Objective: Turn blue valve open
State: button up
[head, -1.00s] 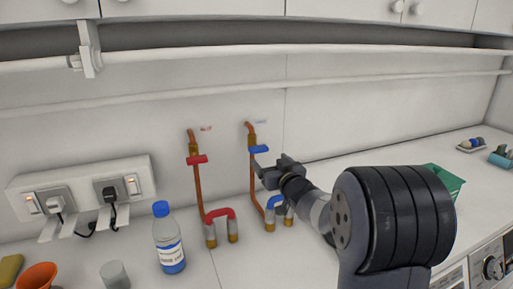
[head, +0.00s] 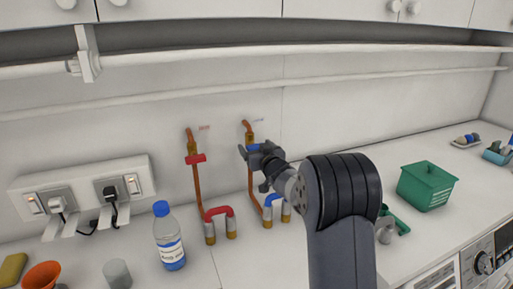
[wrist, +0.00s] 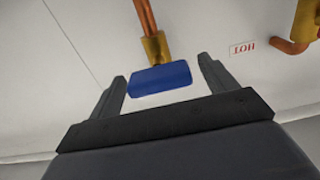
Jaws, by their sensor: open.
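The blue valve handle (wrist: 160,78) sits on a brass fitting on a copper pipe. In the wrist view it lies between the two open fingers of my gripper (wrist: 163,82), with a gap showing on each side. In the head view the blue handle (head: 254,147) is mostly hidden behind my gripper (head: 250,151), which is at the valve's height. The handle looks roughly horizontal, across the pipe. I cannot tell whether a finger touches it.
A red valve (head: 195,159) is on the pipe to the left. Red (head: 219,212) and blue (head: 276,202) bent pipes stand below. A bottle (head: 168,240) stands at left, a green box (head: 427,186) at right. A "HOT" label (wrist: 243,48) is on the wall.

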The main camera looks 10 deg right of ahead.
jog(key=shift+c, duration=0.2)
jog(key=c, duration=1)
jog(key=shift+o, duration=0.2)
jog(key=shift+f+n+b, duration=0.1)
jog(key=shift+n+b, duration=0.2)
jog(key=shift+b, duration=0.1)
jog(key=n+b, duration=0.2)
jog(key=b, duration=0.1)
jog(key=shift+f, duration=0.15)
jog(key=n+b, duration=0.4)
jog(key=n, duration=0.1)
jog(key=shift+a+n, duration=0.1)
jog(key=shift+n, duration=0.3)
jog(key=n+b, duration=0.3)
jog(key=n, duration=0.1)
jog(key=shift+n, duration=0.3)
jog(key=shift+a+n+b, duration=0.1)
jog(key=shift+n+b, duration=0.95)
jog(key=shift+n, duration=1.45)
